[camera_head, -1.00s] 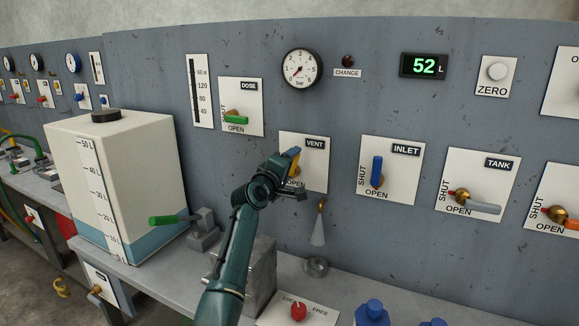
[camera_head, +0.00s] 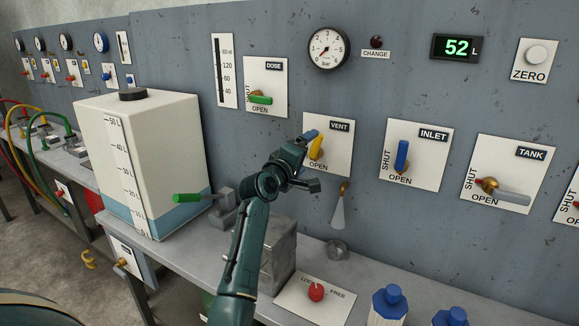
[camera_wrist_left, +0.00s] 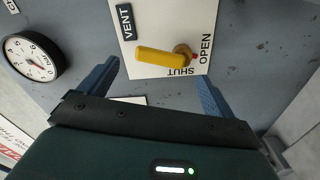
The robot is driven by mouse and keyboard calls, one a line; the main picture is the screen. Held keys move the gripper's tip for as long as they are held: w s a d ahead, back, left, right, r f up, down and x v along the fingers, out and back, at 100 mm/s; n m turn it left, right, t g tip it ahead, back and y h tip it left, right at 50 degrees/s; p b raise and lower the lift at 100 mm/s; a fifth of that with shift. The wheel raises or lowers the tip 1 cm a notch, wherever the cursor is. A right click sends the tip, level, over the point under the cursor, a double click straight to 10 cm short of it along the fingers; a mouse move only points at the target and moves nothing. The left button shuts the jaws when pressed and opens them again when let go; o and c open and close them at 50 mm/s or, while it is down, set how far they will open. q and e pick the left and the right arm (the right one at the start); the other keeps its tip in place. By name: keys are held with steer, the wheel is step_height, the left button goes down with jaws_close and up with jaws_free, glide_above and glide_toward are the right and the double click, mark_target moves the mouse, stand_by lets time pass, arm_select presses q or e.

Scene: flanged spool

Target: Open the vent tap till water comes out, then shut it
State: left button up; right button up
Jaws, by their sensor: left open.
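The vent tap has a yellow handle (camera_head: 316,147) on a white plate marked VENT, SHUT and OPEN. In the left wrist view the handle (camera_wrist_left: 160,57) points towards the VENT label, and the small red tip at its other end is near OPEN. My left gripper (camera_head: 313,160) is open in front of the plate. In the left wrist view its blue fingers (camera_wrist_left: 157,88) are spread to either side, with the handle just ahead and apart from them. Below the plate is a brass spout (camera_head: 344,188) with a pale cone-shaped streak (camera_head: 339,213) under it; I cannot tell whether it is water.
A metal cup (camera_head: 337,250) is below the spout. The INLET tap (camera_head: 402,156) and TANK tap (camera_head: 505,194) are to the right. A white tank (camera_head: 165,160) stands left of my arm. A red knob (camera_head: 316,291) and blue-capped bottles (camera_head: 389,302) are near the bench front.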

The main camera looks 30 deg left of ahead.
arm_select(q)
steer(key=s, duration=0.8)
steer(key=shift+s+a+b, duration=0.15)
steer(key=shift+s+b, duration=0.05)
steer(key=shift+b, duration=0.2)
arm_select(e)
steer(key=shift+w+a+r, duration=0.1)
steer(key=shift+w+a, duration=0.2)
